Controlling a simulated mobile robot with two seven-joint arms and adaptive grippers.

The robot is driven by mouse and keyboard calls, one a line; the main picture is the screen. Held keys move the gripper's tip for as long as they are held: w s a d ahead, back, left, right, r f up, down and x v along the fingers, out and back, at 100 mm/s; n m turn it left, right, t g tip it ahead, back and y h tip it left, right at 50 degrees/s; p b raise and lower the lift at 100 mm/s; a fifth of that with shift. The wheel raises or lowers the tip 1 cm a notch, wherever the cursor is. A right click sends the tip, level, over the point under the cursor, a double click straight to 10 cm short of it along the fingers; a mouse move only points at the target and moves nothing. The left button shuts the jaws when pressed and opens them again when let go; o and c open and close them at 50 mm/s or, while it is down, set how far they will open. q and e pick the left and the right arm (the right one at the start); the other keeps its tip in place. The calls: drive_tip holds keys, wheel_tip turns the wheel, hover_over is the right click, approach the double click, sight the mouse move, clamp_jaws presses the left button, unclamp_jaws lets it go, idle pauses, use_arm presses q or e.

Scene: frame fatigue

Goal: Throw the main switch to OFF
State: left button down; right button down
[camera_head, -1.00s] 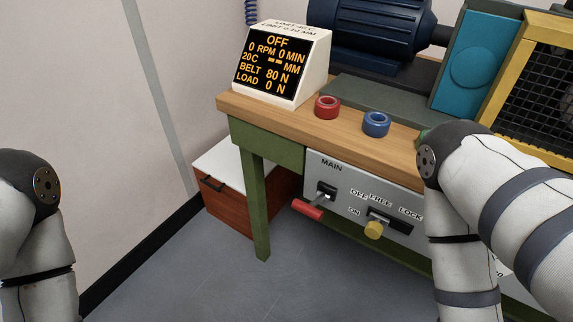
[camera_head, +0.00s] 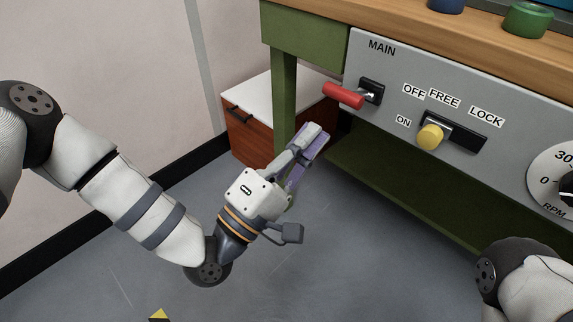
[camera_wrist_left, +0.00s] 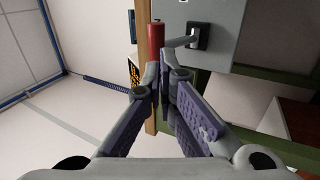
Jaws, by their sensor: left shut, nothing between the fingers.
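The main switch is a red handle (camera_head: 343,96) on a metal lever from a black plate (camera_head: 372,90), under the word MAIN on the grey panel (camera_head: 389,70). OFF stands to its upper right, ON to its lower right. The lever juts out toward the left; I cannot tell its exact setting. My left gripper (camera_head: 314,138) is shut and empty, below and left of the handle, apart from it in the head view. In the left wrist view the red handle (camera_wrist_left: 155,40) shows just beyond the fingertips (camera_wrist_left: 167,72). My right gripper is out of view.
A yellow knob (camera_head: 431,137) at FREE/LOCK and an RPM dial (camera_head: 560,180) sit right of the switch. A green table leg (camera_head: 284,90) and a red-brown cabinet (camera_head: 255,137) stand behind my left gripper. Grey floor (camera_head: 330,250) is free in front.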

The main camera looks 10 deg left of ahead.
sight(354, 95)
use_arm(q)
drive_tip(key=x, duration=0.4)
drive_tip(key=shift+w+d+r, duration=0.15)
drive_tip(key=shift+w+d, duration=0.15)
wheel_tip(354, 95, up, 3)
drive_tip(key=g+y+p, duration=0.1)
drive_tip(key=p, duration=0.3)
drive_tip(key=shift+w+d, duration=0.15)
drive_tip(key=shift+w, duration=0.05)
drive_tip(key=shift+f, duration=0.2)
